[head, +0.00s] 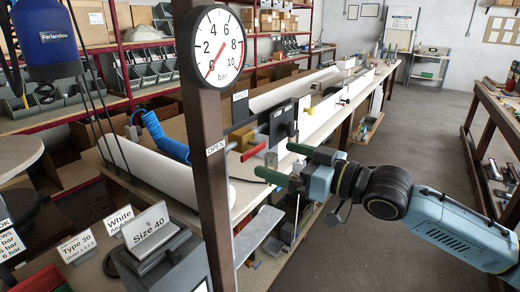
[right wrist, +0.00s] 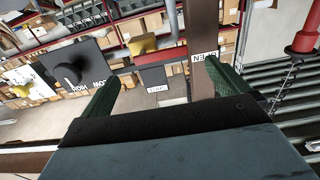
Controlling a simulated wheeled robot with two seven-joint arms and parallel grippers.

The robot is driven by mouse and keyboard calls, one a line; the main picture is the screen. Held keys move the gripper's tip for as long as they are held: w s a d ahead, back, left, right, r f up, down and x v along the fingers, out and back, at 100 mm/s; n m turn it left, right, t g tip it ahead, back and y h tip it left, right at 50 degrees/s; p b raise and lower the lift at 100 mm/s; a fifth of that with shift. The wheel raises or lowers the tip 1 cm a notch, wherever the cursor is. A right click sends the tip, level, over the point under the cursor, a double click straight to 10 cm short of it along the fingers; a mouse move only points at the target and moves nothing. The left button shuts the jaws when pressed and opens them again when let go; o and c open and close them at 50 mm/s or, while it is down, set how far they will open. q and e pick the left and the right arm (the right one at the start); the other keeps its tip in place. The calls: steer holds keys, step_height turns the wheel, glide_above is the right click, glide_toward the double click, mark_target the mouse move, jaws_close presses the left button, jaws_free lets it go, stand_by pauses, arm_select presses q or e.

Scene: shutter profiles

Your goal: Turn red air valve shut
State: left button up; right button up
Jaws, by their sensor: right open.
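The red valve lever (head: 253,152) sticks out beside a brass-yellow part (head: 241,137), behind the gauge post. It also shows as a red bar in the right wrist view (right wrist: 175,56), with its end near the OPEN label (right wrist: 205,56). A second small label (right wrist: 157,88), too small to read surely, is below the valve. My right gripper (head: 290,164) has green fingers, spread apart and empty. In the head view it is to the right of the lever, apart from it. In the right wrist view the lever shows beyond the fingertips. My left gripper is not in view.
The brown post (head: 206,190) with a round bar gauge (head: 213,47) stands close to the lever's left. A dark box with a knob (right wrist: 72,72) is beside the valve. A long bench with white profiles (head: 340,105) runs behind. Floor at right (head: 420,150) is clear.

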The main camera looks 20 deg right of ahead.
mark_target(255, 151)
steer(key=x, duration=0.6)
steer(key=shift+p, duration=0.3)
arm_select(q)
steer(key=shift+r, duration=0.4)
